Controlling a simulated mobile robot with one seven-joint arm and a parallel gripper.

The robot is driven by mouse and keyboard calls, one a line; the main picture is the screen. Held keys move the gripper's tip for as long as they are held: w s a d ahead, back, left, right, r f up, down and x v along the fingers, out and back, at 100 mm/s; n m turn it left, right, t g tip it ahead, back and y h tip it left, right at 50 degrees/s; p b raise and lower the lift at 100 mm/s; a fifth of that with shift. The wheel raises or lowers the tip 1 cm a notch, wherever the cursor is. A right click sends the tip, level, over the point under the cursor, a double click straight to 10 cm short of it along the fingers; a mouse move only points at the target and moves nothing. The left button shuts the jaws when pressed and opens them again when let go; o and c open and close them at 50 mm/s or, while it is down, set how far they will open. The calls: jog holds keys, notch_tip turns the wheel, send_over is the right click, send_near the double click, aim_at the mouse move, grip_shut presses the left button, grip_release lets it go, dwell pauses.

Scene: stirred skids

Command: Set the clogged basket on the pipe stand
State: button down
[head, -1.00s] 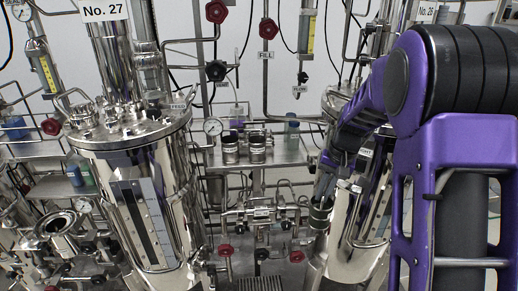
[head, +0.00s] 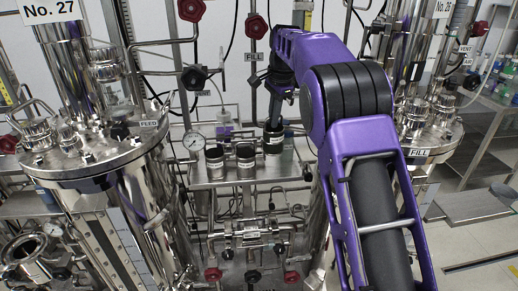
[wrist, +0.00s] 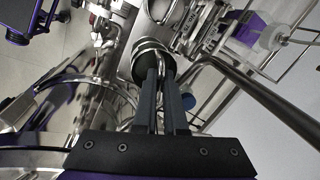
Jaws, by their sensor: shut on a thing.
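My gripper (wrist: 161,88) is shut on the wire handle of a small round metal basket (wrist: 150,52), dark inside with a bright rim. In the head view this basket (head: 273,140) is at the right end of a row on the metal pipe stand (head: 265,172), below my gripper (head: 274,121). Two similar dark-topped metal cylinders stand to its left: one in the middle (head: 245,160) and one at the left (head: 214,161). I cannot tell whether the held basket's base touches the stand's top. What clogs it is not visible.
A bottle with purple liquid (head: 224,132) stands behind the row. A blue-tinted bottle (head: 288,139) is close to the held basket's right. Steel vessel No. 27 (head: 85,165) is at left, another vessel (head: 425,130) at right. Valves and pipes (head: 250,235) fill the space below.

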aim_at(273, 141)
notch_tip(273, 141, down, 8)
jog(key=shift+s+r, duration=0.1)
jog(key=shift+r, duration=0.1)
jog(key=shift+f, duration=0.15)
jog(key=c, duration=1)
grip_release()
jog(key=r, duration=0.4)
jog(key=s+d+r, duration=0.1)
jog(key=r, duration=0.3)
jog(key=s+r, duration=0.1)
jog(key=r, duration=0.3)
jog(key=shift+d, duration=0.15)
